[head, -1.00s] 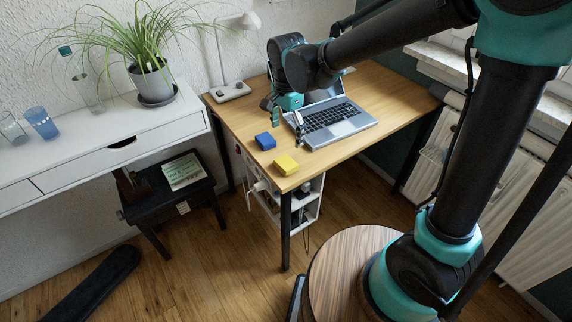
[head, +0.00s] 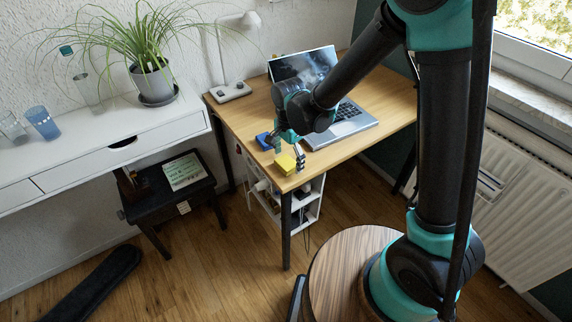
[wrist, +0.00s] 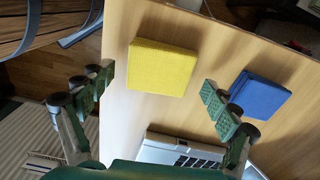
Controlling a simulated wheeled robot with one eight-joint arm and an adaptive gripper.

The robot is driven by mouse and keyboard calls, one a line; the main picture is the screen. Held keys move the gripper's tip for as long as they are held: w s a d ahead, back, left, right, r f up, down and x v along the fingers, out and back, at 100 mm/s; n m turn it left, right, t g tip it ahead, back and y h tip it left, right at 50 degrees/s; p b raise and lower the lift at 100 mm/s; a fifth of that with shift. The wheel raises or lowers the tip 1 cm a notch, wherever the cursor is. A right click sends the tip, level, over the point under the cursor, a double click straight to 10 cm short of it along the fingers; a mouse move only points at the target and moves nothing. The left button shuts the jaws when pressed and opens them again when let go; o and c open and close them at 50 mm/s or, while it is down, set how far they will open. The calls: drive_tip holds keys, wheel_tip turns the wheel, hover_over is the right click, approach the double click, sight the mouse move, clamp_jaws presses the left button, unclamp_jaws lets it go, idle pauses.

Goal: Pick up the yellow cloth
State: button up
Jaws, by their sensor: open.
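The yellow cloth (head: 285,164) is a folded square block lying flat on the wooden desk, close to its front corner. In the wrist view the yellow cloth (wrist: 162,67) lies ahead of my gripper, in the gap between the two fingers and touched by neither. My gripper (wrist: 158,88) is open and empty, its green finger pads wide apart. In the head view my gripper (head: 288,150) hangs over the desk just behind the cloth, partly hidden by my arm.
A blue folded cloth (wrist: 260,94) lies near the right finger; it shows in the head view (head: 265,141) behind the yellow one. An open laptop (head: 345,128) stands farther back on the desk (head: 385,92). A lamp (head: 231,90) stands at the desk's back left.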

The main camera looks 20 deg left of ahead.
sight(288, 160)
drive_tip(key=shift+f, duration=0.1)
drive_tip(key=c, duration=1)
drive_tip(key=shift+c, duration=0.2)
wheel_tip(288, 160, up, 20)
